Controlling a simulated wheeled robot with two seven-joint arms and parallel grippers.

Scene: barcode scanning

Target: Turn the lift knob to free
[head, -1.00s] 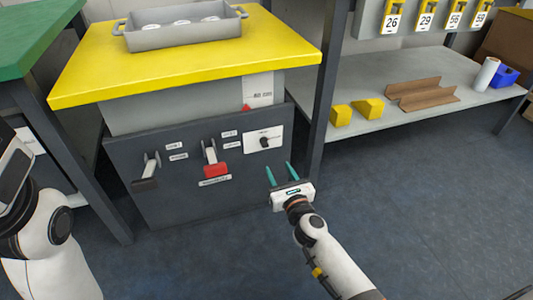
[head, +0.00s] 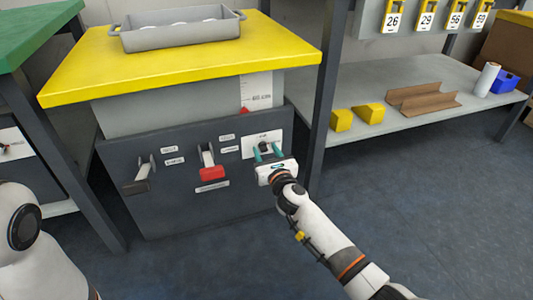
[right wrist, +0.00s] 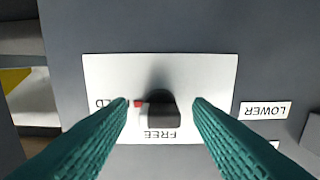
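The lift knob (right wrist: 163,112) is a dark knob on a white plate (right wrist: 180,70) on the front of the dark grey lift box. In the right wrist view, the plate reads "FREE" upside down below the knob. A second label at left, ending in "ED", is partly hidden by a finger. A small red mark sits at the knob's left side. My right gripper (head: 268,153) is open at the plate, one teal finger on each side of the knob. Gaps show between fingers and knob in the right wrist view. My left gripper is out of view.
A red-handled lever (head: 212,173) and a dark-handled lever (head: 137,187) are left of the knob. A yellow tabletop (head: 90,65) overhangs the box and carries a grey tray (head: 180,39). A dark shelf post (head: 326,90) stands close on the right.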

